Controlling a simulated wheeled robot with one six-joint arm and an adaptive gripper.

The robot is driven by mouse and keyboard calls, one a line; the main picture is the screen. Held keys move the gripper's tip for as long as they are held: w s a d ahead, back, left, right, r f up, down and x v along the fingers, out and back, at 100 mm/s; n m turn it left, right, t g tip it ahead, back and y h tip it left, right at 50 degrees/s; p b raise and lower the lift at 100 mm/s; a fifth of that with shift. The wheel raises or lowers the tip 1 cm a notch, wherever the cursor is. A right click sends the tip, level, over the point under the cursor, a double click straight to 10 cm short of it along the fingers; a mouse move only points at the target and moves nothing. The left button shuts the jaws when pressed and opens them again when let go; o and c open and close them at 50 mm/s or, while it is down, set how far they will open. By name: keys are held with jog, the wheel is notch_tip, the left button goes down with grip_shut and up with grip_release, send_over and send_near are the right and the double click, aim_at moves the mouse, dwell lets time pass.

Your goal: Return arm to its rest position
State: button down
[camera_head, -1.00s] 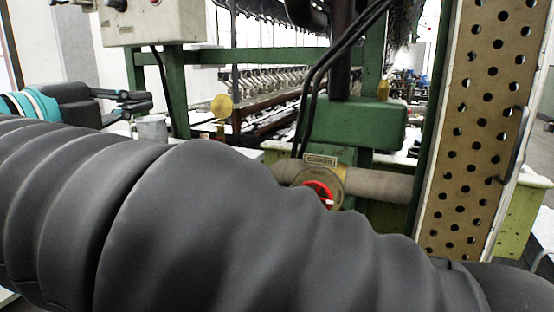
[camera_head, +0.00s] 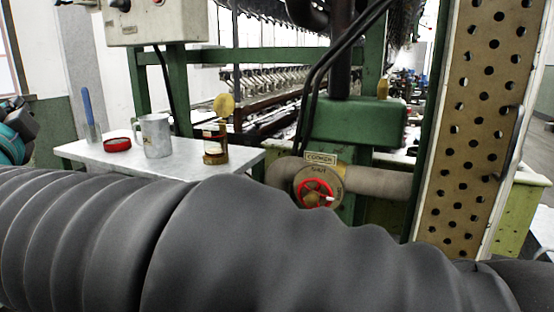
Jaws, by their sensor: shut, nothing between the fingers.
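My arm, in a dark grey ribbed sleeve (camera_head: 270,250), fills the lower part of the head view from edge to edge. A small teal and dark part of my arm's end (camera_head: 14,135) shows at the left edge. My gripper's fingers cannot be seen there.
A white table (camera_head: 180,162) behind my arm holds a metal mug (camera_head: 153,136), a red lid (camera_head: 117,144), a small brown jar (camera_head: 215,144) and a blue-handled tool (camera_head: 88,110). A pipe valve with a red ring (camera_head: 317,192) is labelled cooker and shut. A perforated panel (camera_head: 478,140) stands right.

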notch_tip(320, 180, down, 10)
jog(key=s+d+n+g+y, duration=0.15)
jog(key=n+g+y, duration=0.25)
jog(key=n+g, duration=0.5)
jog(key=s+d+f+n+g+h, duration=0.3)
jog(key=d+f+h, duration=0.5)
jog(key=d+f, duration=1.4)
jog(key=s+d+f+m+h, duration=0.2)
jog(key=d+h, duration=0.1)
jog(key=d, duration=1.2)
jog(key=s+d+f+m+h, duration=0.2)
jog(key=d+h, duration=0.1)
jog(key=d, duration=1.3)
jog(key=shift+s+m, duration=0.25)
jog(key=shift+m, duration=0.05)
